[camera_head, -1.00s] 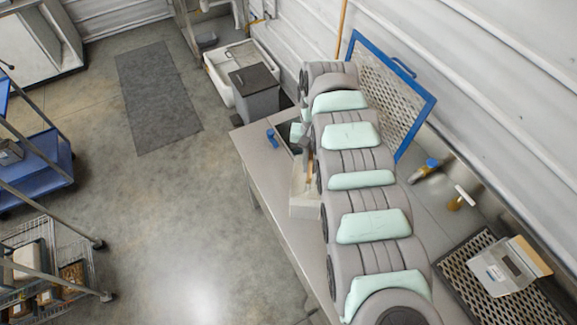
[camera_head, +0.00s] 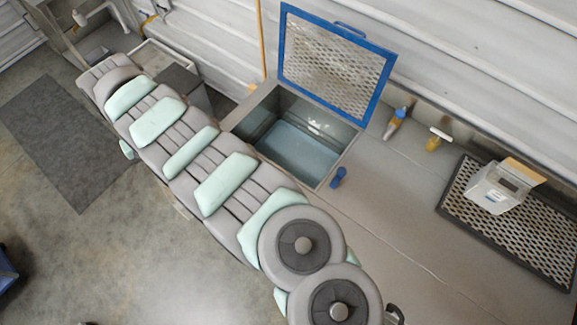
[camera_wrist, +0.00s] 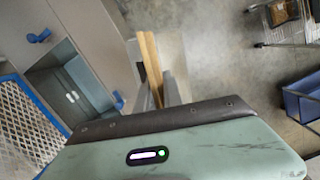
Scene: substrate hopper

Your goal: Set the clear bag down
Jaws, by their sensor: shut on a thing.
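In the wrist view my gripper (camera_wrist: 158,95) is shut on the tan top strip (camera_wrist: 150,62) of the clear bag (camera_wrist: 175,60). The bag's pale body hangs beyond the fingers, with floor behind it, close to the bench edge. In the head view my own arm hides the gripper and nearly all of the held bag. Another clear bag-like pack (camera_head: 494,190) with a tan flap sits on the dark mesh tray (camera_head: 447,212) at the right of the bench.
The open hopper (camera_head: 292,138) is in the bench, its blue-framed mesh lid (camera_head: 335,62) raised behind it. A blue latch (camera_head: 338,178), an orange-brown tool (camera_head: 395,124) and a yellow bottle (camera_head: 433,143) are nearby. The bench (camera_head: 390,205) is clear between hopper and tray.

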